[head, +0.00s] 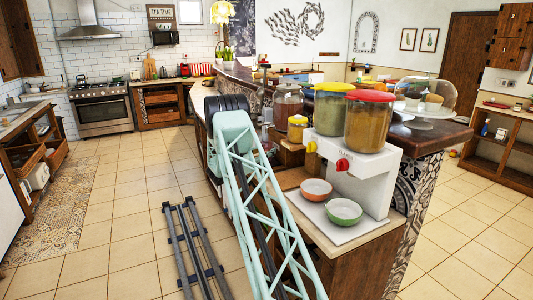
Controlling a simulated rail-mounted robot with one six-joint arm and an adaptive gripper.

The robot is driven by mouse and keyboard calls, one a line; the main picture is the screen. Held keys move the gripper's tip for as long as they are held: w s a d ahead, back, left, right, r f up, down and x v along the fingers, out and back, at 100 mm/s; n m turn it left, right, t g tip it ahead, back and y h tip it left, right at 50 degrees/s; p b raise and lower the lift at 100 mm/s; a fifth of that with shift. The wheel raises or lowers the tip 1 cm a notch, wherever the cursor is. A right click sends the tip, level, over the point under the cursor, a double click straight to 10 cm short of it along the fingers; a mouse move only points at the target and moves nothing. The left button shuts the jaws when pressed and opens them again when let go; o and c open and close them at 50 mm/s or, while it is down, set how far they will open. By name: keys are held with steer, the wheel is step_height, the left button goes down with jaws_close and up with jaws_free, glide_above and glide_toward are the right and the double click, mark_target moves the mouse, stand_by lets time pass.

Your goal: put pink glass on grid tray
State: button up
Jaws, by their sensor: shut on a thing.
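My gripper is not in view; only the pale green lattice of my arm shows, rising from the bottom centre to a dark joint beside the counter. I cannot make out a pink glass in this view. I cannot make out a grid tray either. My arm hides part of the counter's left side, and the objects behind it are small and crowded.
On the wooden counter stands a white dispenser (372,185) with a red-lidded jar (373,125) and a yellow-lidded jar (333,112). An orange bowl (316,190) and a green bowl (343,212) sit before it. A glass dome (427,96) stands behind. The tiled floor at left is mostly open.

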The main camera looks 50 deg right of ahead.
stand_by(0.4)
steer(key=o, duration=0.5)
steer(key=shift+f, duration=0.15)
steer(key=o, duration=0.4)
steer(key=shift+r, duration=0.2)
steer(key=shift+a, duration=0.45)
steer(key=shift+w+a+p, duration=0.2)
steer(key=shift+a+p, duration=0.35)
steer(key=shift+a, duration=2.25)
steer(key=shift+w+a+p, duration=0.2)
steer(key=shift+a+p, duration=0.35)
steer(key=shift+a, duration=2.2)
